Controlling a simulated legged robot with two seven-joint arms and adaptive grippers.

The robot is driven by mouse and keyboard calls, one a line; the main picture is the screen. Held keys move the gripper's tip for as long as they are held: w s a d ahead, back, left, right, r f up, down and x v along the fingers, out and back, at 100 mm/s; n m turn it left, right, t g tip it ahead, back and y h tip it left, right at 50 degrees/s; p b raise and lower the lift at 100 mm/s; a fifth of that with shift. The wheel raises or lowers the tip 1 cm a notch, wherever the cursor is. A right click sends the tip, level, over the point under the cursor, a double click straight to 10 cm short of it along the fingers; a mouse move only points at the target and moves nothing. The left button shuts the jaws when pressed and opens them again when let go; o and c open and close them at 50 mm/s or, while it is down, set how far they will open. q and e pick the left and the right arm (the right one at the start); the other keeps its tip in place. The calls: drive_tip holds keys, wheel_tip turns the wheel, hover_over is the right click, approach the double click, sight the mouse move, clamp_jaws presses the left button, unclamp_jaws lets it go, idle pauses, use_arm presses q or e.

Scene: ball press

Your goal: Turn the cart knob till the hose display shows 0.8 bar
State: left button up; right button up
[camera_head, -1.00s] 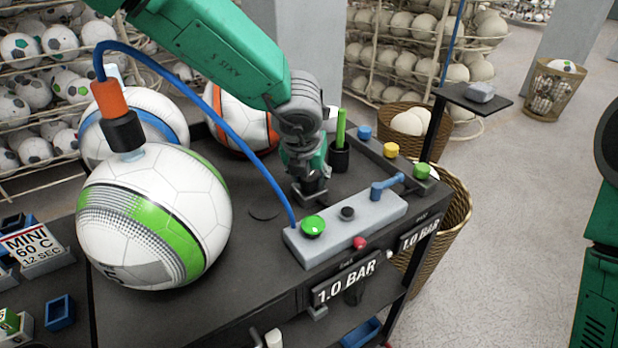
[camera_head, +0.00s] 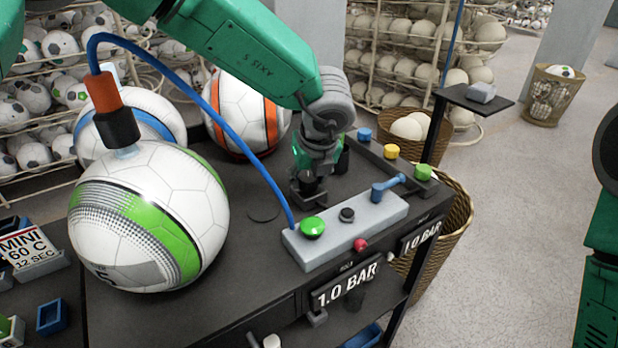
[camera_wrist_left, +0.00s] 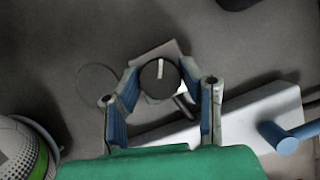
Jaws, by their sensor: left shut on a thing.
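My left gripper (camera_head: 309,194) reaches down to the cart top (camera_head: 255,270), behind the grey control block. In the left wrist view its two fingers (camera_wrist_left: 160,88) are shut on a round dark knob (camera_wrist_left: 160,82) with a white pointer line, which points almost straight up in that picture. In the head view the gripper mostly hides the knob. A front display (camera_head: 345,286) reads 1.0 BAR and a second display (camera_head: 421,237) at the right also reads 1.0 BAR. A blue hose (camera_head: 215,108) runs from the control block to an orange-and-black fitting (camera_head: 112,110). My right gripper is not in view.
The fitting sits on a white-and-green ball (camera_head: 150,215). Two more balls stand behind. A wicker basket (camera_head: 455,215) stands right of the cart.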

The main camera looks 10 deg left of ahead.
use_arm(q)
drive_tip(key=shift+w+n, duration=0.1)
drive_tip(key=shift+n, duration=0.6)
drive_tip(key=shift+r+n+g+y, duration=0.1)
drive_tip(key=shift+n+g+y, duration=0.25)
drive_tip(key=shift+n, duration=0.25)
drive_tip(key=o, duration=1.1)
drive_tip(key=shift+d, duration=0.1)
drive_tip(key=v, duration=1.1)
drive_tip(key=shift+d+r, duration=0.2)
drive_tip(key=shift+r, duration=0.05)
